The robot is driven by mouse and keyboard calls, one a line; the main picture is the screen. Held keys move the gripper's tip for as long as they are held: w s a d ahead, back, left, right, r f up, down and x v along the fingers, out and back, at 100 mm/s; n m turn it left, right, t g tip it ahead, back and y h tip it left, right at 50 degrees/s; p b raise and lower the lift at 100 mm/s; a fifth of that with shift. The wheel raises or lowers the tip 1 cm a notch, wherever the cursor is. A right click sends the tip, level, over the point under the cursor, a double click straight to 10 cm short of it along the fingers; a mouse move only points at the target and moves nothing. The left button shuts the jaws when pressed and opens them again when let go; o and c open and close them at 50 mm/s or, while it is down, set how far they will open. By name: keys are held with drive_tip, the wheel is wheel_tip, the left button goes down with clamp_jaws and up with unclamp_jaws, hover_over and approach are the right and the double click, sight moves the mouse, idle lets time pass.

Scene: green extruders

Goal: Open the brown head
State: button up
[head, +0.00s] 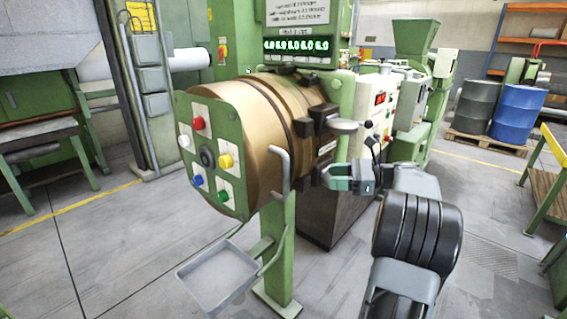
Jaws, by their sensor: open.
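The brown head (265,130) is a large tan cylinder left of the picture's middle. A green front plate (208,157) with coloured knobs covers its left end. Dark clamp-like fittings (312,125) sit on its right side. A grey bent bar handle (281,172) stands upright along its lower right side. My gripper (328,178), with teal fingers, is open just right of the head, near the lower dark fittings and right of the handle. I cannot tell whether the fingers touch the fittings. Nothing shows between the fingers.
A green post (277,255) stands below the head. A grey tray (217,275) juts out low at its left. A control cabinet (378,103) stands behind my gripper. Blue and grey drums (516,112) stand at the back right.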

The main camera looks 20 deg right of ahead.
sight(286, 163)
drive_tip(key=shift+m+y, duration=0.6)
drive_tip(key=shift+y, duration=0.2)
drive_tip(key=r+x, duration=0.1)
drive_tip(key=x, duration=0.3)
drive_tip(key=r+x, duration=0.1)
drive_tip(key=x, duration=0.4)
drive_tip(key=s+r+p+x, duration=0.1)
drive_tip(key=x, duration=0.4)
drive_tip(key=shift+s+a, duration=0.15)
drive_tip(key=shift+a, duration=0.2)
drive_tip(key=shift+c, duration=0.2)
clamp_jaws()
